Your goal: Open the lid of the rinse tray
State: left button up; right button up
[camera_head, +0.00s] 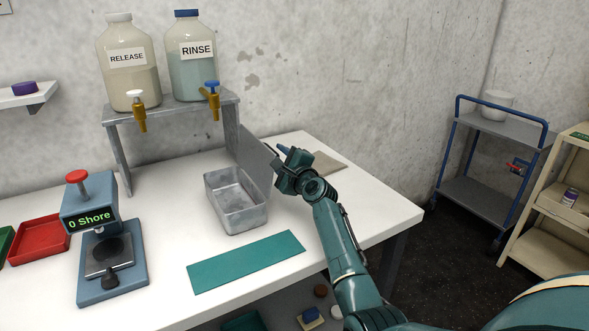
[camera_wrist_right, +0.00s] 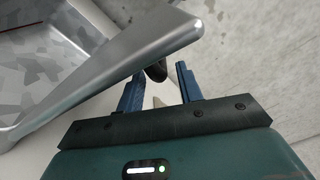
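The metal rinse tray (camera_head: 237,221) sits on the white table with its inside showing, below the RINSE jar's tap. A grey metal lid panel (camera_head: 254,150) stands raised and tilted at the tray's back right side. My right gripper (camera_head: 279,156) is at the panel's right edge. In the right wrist view the metal rim (camera_wrist_right: 100,80) crosses the upper left, close to my right gripper (camera_wrist_right: 164,73). Its blue fingers are apart, with a dark rounded knob between or just beyond the tips. I cannot tell whether they touch it. My left gripper is out of view.
A shelf stand (camera_head: 166,107) holds the RELEASE jar (camera_head: 130,80) and RINSE jar (camera_head: 193,70), with taps. A green mat (camera_head: 246,262) lies in front of the tray. A hardness tester (camera_head: 99,255) and red tray (camera_head: 40,238) are left. A beige mat (camera_head: 328,163) lies behind my right arm.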

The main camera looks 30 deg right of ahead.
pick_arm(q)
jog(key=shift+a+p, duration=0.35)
pick_arm(e)
jog(key=s, duration=1.1)
jog(key=shift+d, duration=0.15)
